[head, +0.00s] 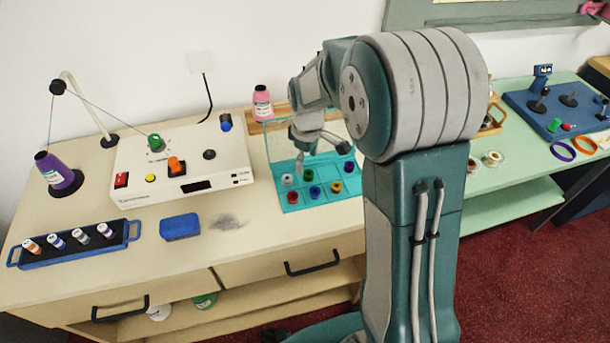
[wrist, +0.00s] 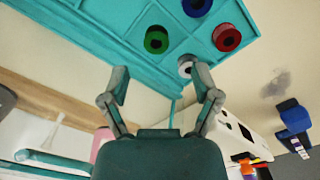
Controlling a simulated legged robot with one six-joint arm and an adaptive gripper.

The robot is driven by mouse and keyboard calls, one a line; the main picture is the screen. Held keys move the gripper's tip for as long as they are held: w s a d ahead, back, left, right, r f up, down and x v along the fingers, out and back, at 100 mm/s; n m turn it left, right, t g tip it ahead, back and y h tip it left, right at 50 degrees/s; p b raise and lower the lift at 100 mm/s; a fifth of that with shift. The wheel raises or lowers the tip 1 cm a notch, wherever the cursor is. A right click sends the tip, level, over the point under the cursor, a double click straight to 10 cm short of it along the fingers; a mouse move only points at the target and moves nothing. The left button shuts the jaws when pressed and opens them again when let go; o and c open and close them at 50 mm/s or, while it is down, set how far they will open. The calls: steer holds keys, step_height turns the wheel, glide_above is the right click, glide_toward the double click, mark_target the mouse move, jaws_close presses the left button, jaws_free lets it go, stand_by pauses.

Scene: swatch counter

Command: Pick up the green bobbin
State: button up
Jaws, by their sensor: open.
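The green bobbin (head: 308,176) stands in a compartment at the back of the teal tray (head: 325,203), beside a white bobbin (head: 287,180). In the wrist view the green bobbin (wrist: 156,40) is beyond the fingertips, roughly centred between them and apart from both. My gripper (head: 319,156) is above the tray's back part, and its fingers stand open and empty in the wrist view (wrist: 162,82). The white bobbin (wrist: 185,66) is close to the right fingertip in that view; I cannot tell if they touch.
A pink spool (head: 262,103) is further back. A white control box (head: 190,165) stands left.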

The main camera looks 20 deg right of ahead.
mark_target(307, 173)
steer(key=d+f, duration=0.2)
steer(key=f, duration=0.1)
steer(key=shift+a+f, duration=0.95)
steer(key=shift+a, duration=0.3)
steer(key=shift+d, duration=0.8)
steer(key=c, duration=0.8)
steer(key=shift+s+a+f, duration=0.1)
steer(key=shift+a, duration=0.35)
steer(key=shift+c, duration=0.2)
